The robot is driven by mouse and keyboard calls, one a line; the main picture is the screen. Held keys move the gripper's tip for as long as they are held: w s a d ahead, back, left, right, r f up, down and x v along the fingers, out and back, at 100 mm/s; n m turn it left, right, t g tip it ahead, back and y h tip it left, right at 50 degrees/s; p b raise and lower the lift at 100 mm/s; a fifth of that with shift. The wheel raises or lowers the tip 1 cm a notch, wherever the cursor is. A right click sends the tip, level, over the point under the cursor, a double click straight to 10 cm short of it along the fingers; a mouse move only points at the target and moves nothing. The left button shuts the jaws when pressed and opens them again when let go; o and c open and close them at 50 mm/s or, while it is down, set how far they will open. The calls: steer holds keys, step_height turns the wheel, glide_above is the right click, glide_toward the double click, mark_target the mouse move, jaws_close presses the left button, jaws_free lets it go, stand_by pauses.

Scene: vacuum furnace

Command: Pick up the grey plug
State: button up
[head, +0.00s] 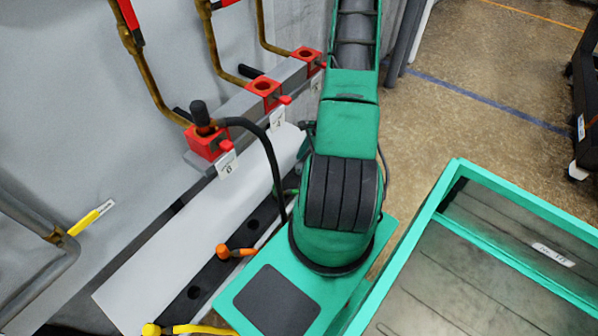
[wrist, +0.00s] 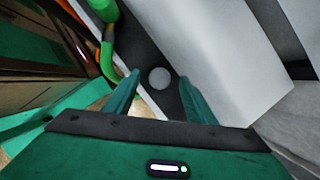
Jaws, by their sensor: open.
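In the wrist view, a pale grey round top (wrist: 159,78), which looks like the grey plug, sits on a dark strip. My open gripper (wrist: 160,82) has one finger to each side of it, and the jaws look empty. I cannot tell how far the fingertips are above it. In the head view my arm hides this spot, and my gripper cannot be made out clearly.
A dark plug with a black cable (head: 201,115) stands in the nearest red block (head: 207,142). An orange plug (head: 223,251) and a yellow one (head: 151,329) lie along the black strip (head: 194,293). A green plug (wrist: 104,10) is beside my fingers. A green-framed table (head: 520,196) stands right.

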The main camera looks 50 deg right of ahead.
steer(key=shift+w+a+f, duration=0.15)
steer(key=shift+a+f, duration=0.05)
steer(key=shift+f, duration=0.45)
steer(key=shift+c, duration=0.3)
jaws_close()
steer(key=shift+r, duration=0.15)
